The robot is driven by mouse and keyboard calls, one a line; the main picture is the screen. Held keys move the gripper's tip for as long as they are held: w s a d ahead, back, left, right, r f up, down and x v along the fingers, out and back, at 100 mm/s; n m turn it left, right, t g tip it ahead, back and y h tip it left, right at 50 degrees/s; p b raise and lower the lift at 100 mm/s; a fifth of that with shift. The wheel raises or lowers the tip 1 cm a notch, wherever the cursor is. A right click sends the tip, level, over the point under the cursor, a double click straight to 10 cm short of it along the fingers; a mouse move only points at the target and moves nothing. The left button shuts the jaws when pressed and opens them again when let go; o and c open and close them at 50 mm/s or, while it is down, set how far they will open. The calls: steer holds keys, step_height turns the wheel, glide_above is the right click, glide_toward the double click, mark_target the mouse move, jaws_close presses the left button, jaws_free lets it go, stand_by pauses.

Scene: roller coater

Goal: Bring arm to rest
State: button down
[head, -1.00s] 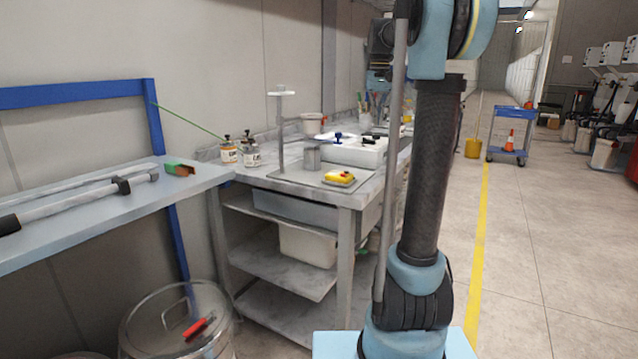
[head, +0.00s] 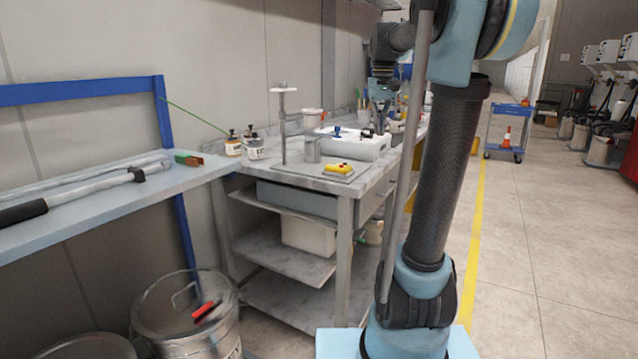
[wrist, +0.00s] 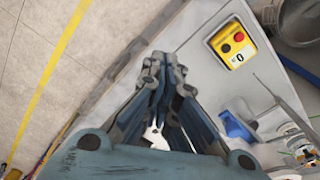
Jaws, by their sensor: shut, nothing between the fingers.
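My gripper (wrist: 165,65) is shut and empty in the wrist view, its dark jointed fingers drawn together above the bench edge. In the head view my gripper (head: 380,110) hangs small and partly hidden over the far part of the marble-topped workbench (head: 305,178), behind my arm's upright link. My arm is raised and folded, with the elbow at the top of the picture. The yellow control box (head: 338,169) with a red button lies on the bench's near part. It also shows in the wrist view (wrist: 233,44), to the right of the fingers and apart from them.
A white tray (head: 352,150), a metal stand (head: 283,125) and small jars (head: 254,149) stand on the bench. A shelf with a long metal tool (head: 100,189) is at left, above a lidded metal drum (head: 178,305). The floor right of the yellow line (head: 473,245) is mostly clear.

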steer(key=s+f+t, duration=0.1)
steer(key=s+f, duration=2.9)
steer(key=shift+a+t, duration=0.3)
steer(key=shift+t, duration=0.1)
steer(key=shift+f, duration=0.15)
steer(key=shift+w+f, duration=0.15)
steer(key=shift+w, duration=0.25)
